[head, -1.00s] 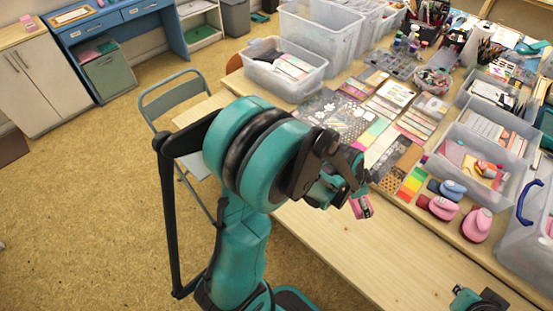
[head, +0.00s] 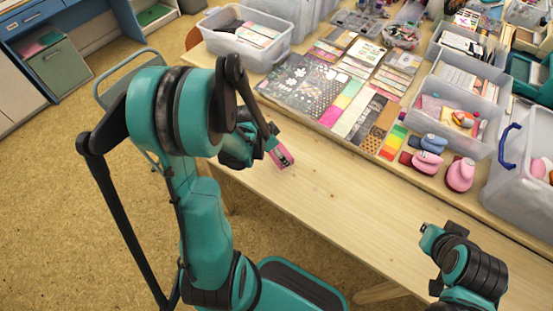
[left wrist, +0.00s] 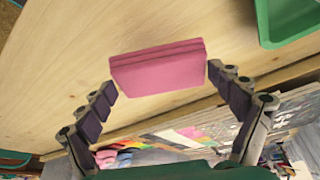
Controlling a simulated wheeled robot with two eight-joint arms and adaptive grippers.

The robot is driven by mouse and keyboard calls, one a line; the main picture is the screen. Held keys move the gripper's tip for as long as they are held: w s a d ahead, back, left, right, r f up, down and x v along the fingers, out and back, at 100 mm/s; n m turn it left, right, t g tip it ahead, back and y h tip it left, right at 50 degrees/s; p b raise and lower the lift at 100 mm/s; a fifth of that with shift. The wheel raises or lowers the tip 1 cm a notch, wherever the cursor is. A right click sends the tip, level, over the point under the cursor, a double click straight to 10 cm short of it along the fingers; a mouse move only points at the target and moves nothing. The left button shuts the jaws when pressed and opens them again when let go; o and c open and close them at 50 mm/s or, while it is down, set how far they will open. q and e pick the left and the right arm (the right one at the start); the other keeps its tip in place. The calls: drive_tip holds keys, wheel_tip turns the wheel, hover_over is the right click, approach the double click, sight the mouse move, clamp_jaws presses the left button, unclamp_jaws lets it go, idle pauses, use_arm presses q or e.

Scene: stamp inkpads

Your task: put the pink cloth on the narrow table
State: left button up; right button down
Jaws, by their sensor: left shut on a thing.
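A pink, flat, folded-looking piece (left wrist: 158,70), which I take as the pink cloth, is held between the fingertips of my left gripper (left wrist: 165,82). In the head view this pink piece (head: 281,156) shows below the dark fingers of my left gripper (head: 268,138). It is over the front part of the bare pale wood table (head: 345,205); whether it touches the wood I cannot tell. My right arm's end (head: 432,238) is at the lower right, over the table's front; its fingers are not clear.
Behind the bare wood lie patterned sheets and colour cards (head: 345,95). A blue stamp (head: 432,143) and a pink stamp (head: 461,174) stand at the right, near clear bins (head: 455,115). A grey folding chair (head: 125,75) is behind my left arm. The middle front wood is clear.

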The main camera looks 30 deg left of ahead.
use_arm(q)
wheel_tip(320, 180, down, 4)
drive_tip(key=shift+a+f+b, duration=0.1)
drive_tip(key=shift+f+b, duration=0.05)
drive_tip(key=shift+b, duration=1)
drive_tip(key=o, duration=0.7)
drive_tip(key=shift+o, duration=0.7)
